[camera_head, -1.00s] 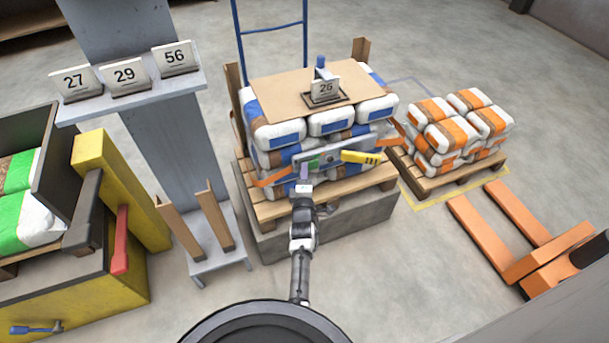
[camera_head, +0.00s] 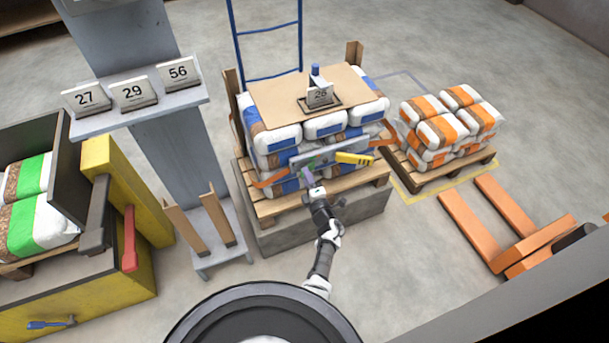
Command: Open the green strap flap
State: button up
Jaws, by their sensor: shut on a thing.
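The green strap flap (camera_head: 312,161) is a small green patch on the grey strap plate (camera_head: 335,151) across the front of the stacked white and blue bags. My gripper (camera_head: 307,174) reaches up to it from below, its tip at the flap. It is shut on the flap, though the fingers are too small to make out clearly. A yellow tab (camera_head: 354,158) with dark marks sits on the plate to the right of the flap.
The bag stack stands on a wooden pallet (camera_head: 280,207) on a grey block. A post with number cards (camera_head: 133,93) and a yellow machine (camera_head: 120,190) with a red lever are at left. Orange-banded bags (camera_head: 440,130) and an orange pallet jack (camera_head: 480,225) are at right.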

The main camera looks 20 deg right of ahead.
jog(key=d+n+g+y+b, duration=0.1)
jog(key=n+y+b, duration=0.1)
jog(key=y+b, duration=0.1)
jog(key=s+d+n+g+y+b, duration=0.1)
jog(key=d+n+y+b, duration=0.1)
jog(key=n+y+b, duration=0.1)
jog(key=d+n+g+y+b, duration=0.1)
jog(key=n+y+b, duration=0.1)
jog(key=y+b, duration=0.3)
jog(key=shift+s+d+n+g+b, duration=0.25)
jog(key=shift+d+n+g+b, duration=0.1)
jog(key=shift+b, duration=0.2)
jog(key=shift+r+y, duration=0.15)
jog(key=shift+y, duration=0.25)
jog(key=o, duration=1)
jog(key=shift+c, duration=0.2)
jog(key=shift+s, duration=0.15)
